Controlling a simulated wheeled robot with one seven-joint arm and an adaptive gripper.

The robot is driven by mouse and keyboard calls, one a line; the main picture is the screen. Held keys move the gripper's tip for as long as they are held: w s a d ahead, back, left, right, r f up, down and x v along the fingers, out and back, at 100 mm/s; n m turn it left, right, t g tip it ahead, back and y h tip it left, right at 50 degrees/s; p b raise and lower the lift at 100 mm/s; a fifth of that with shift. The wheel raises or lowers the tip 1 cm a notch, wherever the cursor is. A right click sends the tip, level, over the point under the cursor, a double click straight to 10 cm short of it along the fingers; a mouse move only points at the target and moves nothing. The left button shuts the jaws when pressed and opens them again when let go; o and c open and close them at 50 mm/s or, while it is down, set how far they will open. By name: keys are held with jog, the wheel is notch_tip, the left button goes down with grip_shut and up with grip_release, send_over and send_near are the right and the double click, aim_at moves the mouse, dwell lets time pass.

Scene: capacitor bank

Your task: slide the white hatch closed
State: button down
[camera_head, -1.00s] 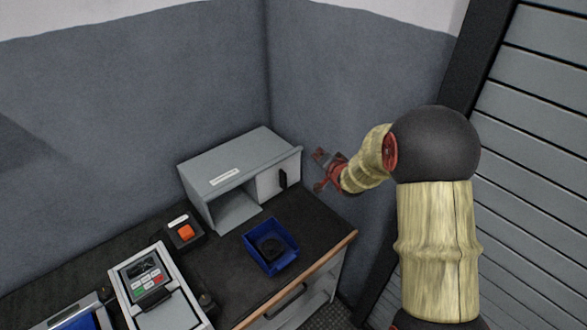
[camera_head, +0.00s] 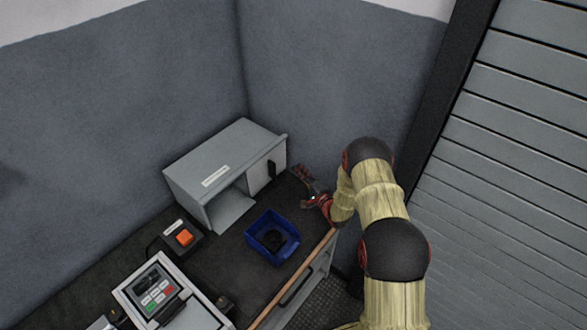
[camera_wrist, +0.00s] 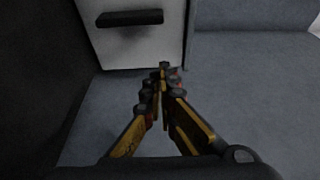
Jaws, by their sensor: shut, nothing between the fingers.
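The white hatch (camera_head: 258,177) covers the right part of the front of a grey cabinet on the bench. The left part of the front is open and shows the inside. A black upright handle (camera_head: 271,170) sits on the hatch. My gripper (camera_head: 301,176) is just right of the cabinet, apart from the handle. In the wrist view the fingers (camera_wrist: 163,75) are together with nothing between them, and their tips are near the edge of the hatch (camera_wrist: 140,48). The handle (camera_wrist: 129,18) is beyond them at the upper left there.
A blue bin (camera_head: 272,257) with a dark item inside stands in front of the cabinet (camera_head: 222,166). An orange button box (camera_head: 184,237) and a keypad device (camera_head: 155,290) are to the left. Walls stand behind and to the right.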

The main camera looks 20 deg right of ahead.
aim_at(275, 156)
jog(key=x, duration=0.8)
jog(key=shift+w+a, duration=0.1)
jog(key=s+a, duration=0.1)
jog(key=a, duration=0.1)
jog(key=shift+s+a+r, duration=0.1)
jog(key=shift+s+a, duration=0.2)
jog(key=shift+s, duration=0.1)
jog(key=shift+s+a, duration=0.2)
jog(key=shift+a, duration=0.1)
jog(key=s+a+b, duration=0.1)
jog(key=s+a, duration=0.5)
jog(key=a, duration=0.3)
jog(key=s+a+b, duration=0.1)
jog(key=s+a, duration=0.6)
jog(key=a, duration=0.2)
jog(key=shift+s+a+b, duration=0.3)
jog(key=shift+a, duration=0.05)
jog(key=shift+a, duration=0.1)
